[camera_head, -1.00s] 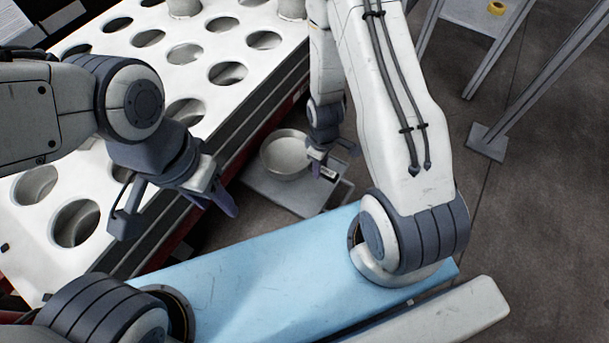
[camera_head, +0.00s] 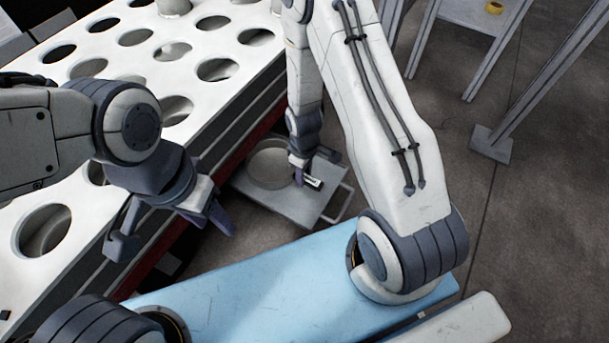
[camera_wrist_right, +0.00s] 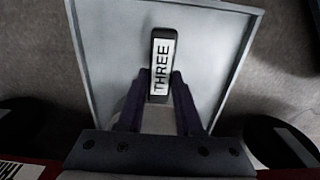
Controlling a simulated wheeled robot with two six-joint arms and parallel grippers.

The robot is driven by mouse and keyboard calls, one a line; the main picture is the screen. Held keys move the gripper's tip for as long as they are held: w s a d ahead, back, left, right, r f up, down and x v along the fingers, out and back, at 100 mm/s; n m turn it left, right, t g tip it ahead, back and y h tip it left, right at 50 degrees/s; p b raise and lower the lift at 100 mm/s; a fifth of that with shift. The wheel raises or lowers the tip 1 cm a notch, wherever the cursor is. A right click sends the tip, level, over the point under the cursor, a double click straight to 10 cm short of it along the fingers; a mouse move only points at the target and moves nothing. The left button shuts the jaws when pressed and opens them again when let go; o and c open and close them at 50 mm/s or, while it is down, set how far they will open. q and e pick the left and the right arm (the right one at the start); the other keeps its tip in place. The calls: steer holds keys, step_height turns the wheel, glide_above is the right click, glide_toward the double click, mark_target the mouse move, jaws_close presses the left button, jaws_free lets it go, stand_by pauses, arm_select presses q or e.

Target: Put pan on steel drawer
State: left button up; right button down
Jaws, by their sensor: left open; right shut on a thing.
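The round metal pan (camera_head: 268,170) is over the left part of the grey steel drawer (camera_head: 318,206), beside the white rack. I cannot tell whether its base touches the drawer. My right gripper (camera_head: 303,178) is shut on the pan's dark handle. In the right wrist view the handle (camera_wrist_right: 159,66), with a white label reading THREE, sits between the fingertips of the right gripper (camera_wrist_right: 160,82). The drawer's flat surface (camera_wrist_right: 112,58) is behind it, and the pan's bowl is mostly hidden. My left gripper (camera_head: 172,232) is open and empty, left of the drawer.
The white rack with round holes (camera_head: 118,62) fills the left side. A light-blue surface (camera_head: 270,287) lies in front of the drawer. Metal frame legs (camera_head: 492,143) stand at the right. Grey floor is clear between them and the drawer.

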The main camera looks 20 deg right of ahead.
steer(key=shift+f, duration=0.2)
steer(key=c, duration=0.6)
jaws_free()
steer(key=shift+r, duration=0.15)
steer(key=s+a+r+p, duration=0.1)
steer(key=a+r+p, duration=0.25)
steer(key=r, duration=0.65)
steer(key=a+r+p, duration=0.2)
steer(key=r+p, duration=0.3)
steer(key=r, duration=0.5)
steer(key=shift+y, duration=0.5)
steer(key=s+a+r, duration=0.2)
steer(key=s+r, duration=0.3)
steer(key=s+a+r, duration=0.2)
steer(key=s+r, duration=0.3)
steer(key=s, duration=0.1)
steer(key=s+a+r, duration=0.3)
steer(key=s+r, duration=0.2)
steer(key=s, duration=0.1)
steer(key=shift+s+r, duration=0.1)
steer(key=shift+r, duration=0.3)
